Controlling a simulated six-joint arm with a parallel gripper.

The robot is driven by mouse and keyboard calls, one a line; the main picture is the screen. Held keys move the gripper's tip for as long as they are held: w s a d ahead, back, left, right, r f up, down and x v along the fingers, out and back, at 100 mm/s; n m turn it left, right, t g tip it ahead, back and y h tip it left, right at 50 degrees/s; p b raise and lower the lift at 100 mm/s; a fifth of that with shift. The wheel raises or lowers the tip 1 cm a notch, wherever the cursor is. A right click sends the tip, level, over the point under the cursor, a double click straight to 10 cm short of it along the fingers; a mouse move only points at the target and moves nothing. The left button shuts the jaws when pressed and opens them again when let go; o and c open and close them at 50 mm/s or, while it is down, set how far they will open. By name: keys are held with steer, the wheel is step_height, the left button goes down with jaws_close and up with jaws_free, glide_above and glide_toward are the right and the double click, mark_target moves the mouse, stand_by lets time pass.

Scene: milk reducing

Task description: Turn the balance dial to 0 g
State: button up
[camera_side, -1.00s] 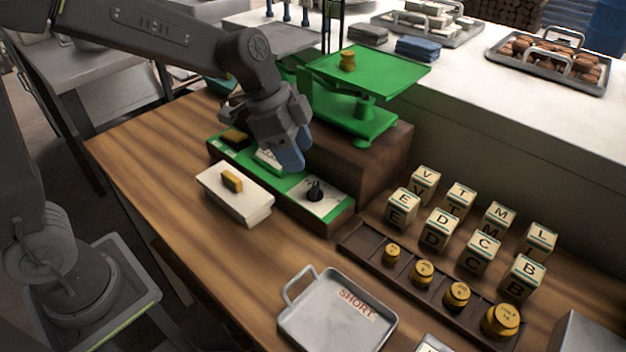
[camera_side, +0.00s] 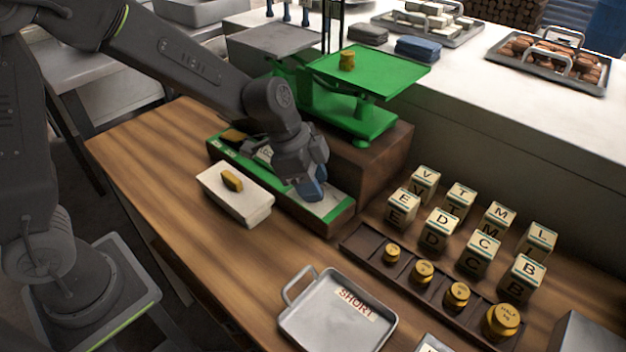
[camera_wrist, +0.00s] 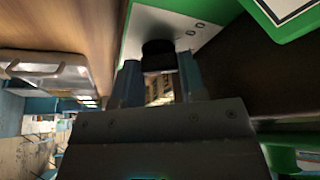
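The balance dial is a black knob (camera_wrist: 158,48) on a white plate with small marks in the wrist view. In the side view my gripper (camera_side: 312,192) hides the dial at the right end of the balance's green-edged front panel (camera_side: 335,213). In the wrist view my gripper (camera_wrist: 160,75) has its two blue fingers apart, one on each side of the knob. A thin gap seems to show beside the knob; contact is not clear. The dial's pointer and reading cannot be made out. The green balance pan (camera_side: 385,75) carries a small brass weight (camera_side: 347,61).
A white box with a yellow piece (camera_side: 232,180) stands just left of the panel. Lettered cubes (camera_side: 440,230) and a rack of brass weights (camera_side: 457,295) stand to the right. A metal tray marked SHORT (camera_side: 330,325) lies in front. The table's left part is clear.

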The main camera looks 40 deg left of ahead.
steer(key=c, duration=0.3)
steer(key=shift+n, duration=0.3)
steer(key=shift+d+r+n+t+y, duration=0.1)
steer(key=shift+n+t+y, duration=0.3)
steer(key=shift+n, duration=0.85)
steer(key=shift+n+t+y, duration=0.3)
steer(key=shift+n+t, duration=0.2)
steer(key=shift+n, duration=0.75)
steer(key=o, duration=0.6)
steer(key=shift+o, duration=0.2)
steer(key=v, duration=1.3)
steer(key=shift+r, duration=0.4)
